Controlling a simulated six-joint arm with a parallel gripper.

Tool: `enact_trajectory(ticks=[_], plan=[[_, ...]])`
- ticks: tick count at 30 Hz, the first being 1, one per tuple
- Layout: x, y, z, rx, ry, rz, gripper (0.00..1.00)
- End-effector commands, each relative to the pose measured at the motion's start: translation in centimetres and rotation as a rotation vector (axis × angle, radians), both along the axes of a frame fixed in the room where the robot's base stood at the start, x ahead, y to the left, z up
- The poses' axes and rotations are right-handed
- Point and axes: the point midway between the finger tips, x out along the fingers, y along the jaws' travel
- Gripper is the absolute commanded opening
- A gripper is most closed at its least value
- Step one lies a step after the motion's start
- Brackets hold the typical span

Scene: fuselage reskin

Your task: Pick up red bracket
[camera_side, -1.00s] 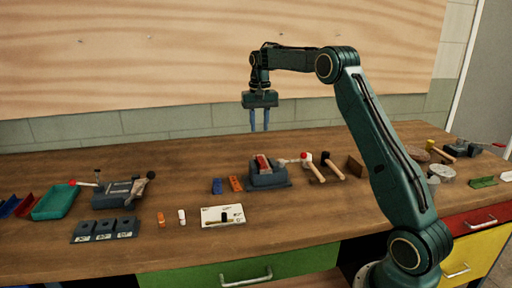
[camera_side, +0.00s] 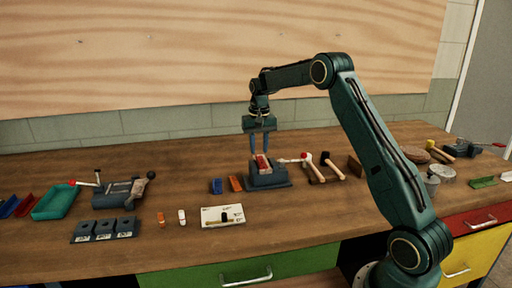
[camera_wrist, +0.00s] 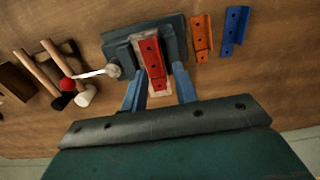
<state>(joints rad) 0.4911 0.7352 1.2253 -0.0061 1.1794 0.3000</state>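The red bracket (camera_wrist: 152,62) sits in a dark grey vise-like fixture (camera_wrist: 174,29), on a pale block, in the wrist view. In the side view the red bracket (camera_side: 262,161) shows on top of the fixture (camera_side: 268,178). My gripper (camera_side: 260,153) is directly above the bracket, pointing down. In the wrist view its two blue fingers (camera_wrist: 158,83) are apart, one on each side of the bracket's near end, with nothing held. I cannot tell whether the fingertips have reached the bracket's height.
An orange bracket (camera_wrist: 202,38) and a blue bracket (camera_wrist: 234,31) lie beside the fixture. The fixture's lever with a red knob (camera_wrist: 67,85) sticks out toward hammers (camera_wrist: 38,75). A white card (camera_side: 223,215) lies in front.

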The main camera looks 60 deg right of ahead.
Motion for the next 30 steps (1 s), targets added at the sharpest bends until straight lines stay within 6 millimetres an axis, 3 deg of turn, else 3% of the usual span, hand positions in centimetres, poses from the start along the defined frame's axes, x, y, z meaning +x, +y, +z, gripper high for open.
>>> enact_trajectory(ticks=[12, 28, 30], plan=[[0.2, -0.1, -4.2, 0.001, 0.002, 0.000, 0.29], [0.2, -0.1, -4.4, 0.000, 0.001, 0.000, 0.29], [0.2, -0.1, -4.4, 0.000, 0.001, 0.000, 0.19]])
